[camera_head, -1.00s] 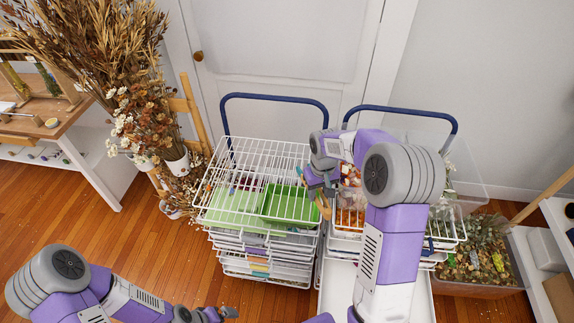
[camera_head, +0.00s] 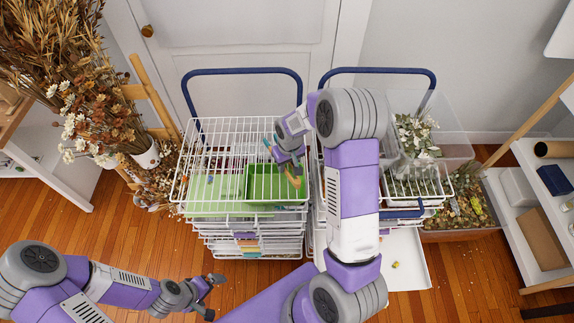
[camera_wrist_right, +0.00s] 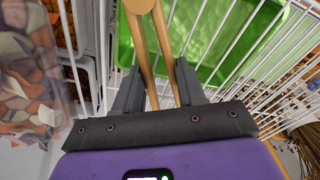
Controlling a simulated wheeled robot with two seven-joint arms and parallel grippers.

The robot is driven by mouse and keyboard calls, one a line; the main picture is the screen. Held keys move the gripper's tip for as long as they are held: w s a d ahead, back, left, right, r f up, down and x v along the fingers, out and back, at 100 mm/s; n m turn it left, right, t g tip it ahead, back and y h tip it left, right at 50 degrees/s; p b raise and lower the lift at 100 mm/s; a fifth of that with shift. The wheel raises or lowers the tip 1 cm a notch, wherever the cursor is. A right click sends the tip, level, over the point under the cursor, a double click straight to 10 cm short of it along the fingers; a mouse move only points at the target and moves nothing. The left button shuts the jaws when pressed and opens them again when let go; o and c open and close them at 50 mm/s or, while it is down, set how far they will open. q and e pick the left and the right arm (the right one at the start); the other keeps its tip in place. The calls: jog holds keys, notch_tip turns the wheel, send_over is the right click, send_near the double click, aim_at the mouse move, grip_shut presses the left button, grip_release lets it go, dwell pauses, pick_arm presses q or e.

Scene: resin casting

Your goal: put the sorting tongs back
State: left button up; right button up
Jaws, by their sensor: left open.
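The sorting tongs (camera_wrist_right: 149,50) are two slim wooden arms joined at a rounded end. My right gripper (camera_wrist_right: 155,92) is shut on them, with one dark finger on each side. In the head view the tongs (camera_head: 295,179) show as a small tan piece below my right gripper (camera_head: 288,163), above the right part of the left cart's white wire rack (camera_head: 228,131). A green tray (camera_head: 252,172) lies under the wires there and also shows behind the tongs in the wrist view (camera_wrist_right: 205,30). My left gripper (camera_head: 210,292) is open and empty, low over the floor.
A second cart (camera_head: 408,192) stands close on the right, partly hidden by my right arm. Blue handles (camera_head: 243,71) rise behind both carts. Dried flowers (camera_head: 85,110) stand left and a shelf (camera_head: 535,215) right.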

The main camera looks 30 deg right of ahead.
jog(key=shift+w+f, duration=0.1)
jog(key=shift+f, duration=0.45)
jog(key=shift+f, duration=0.15)
jog(key=o, duration=0.5)
jog(key=shift+o, duration=0.2)
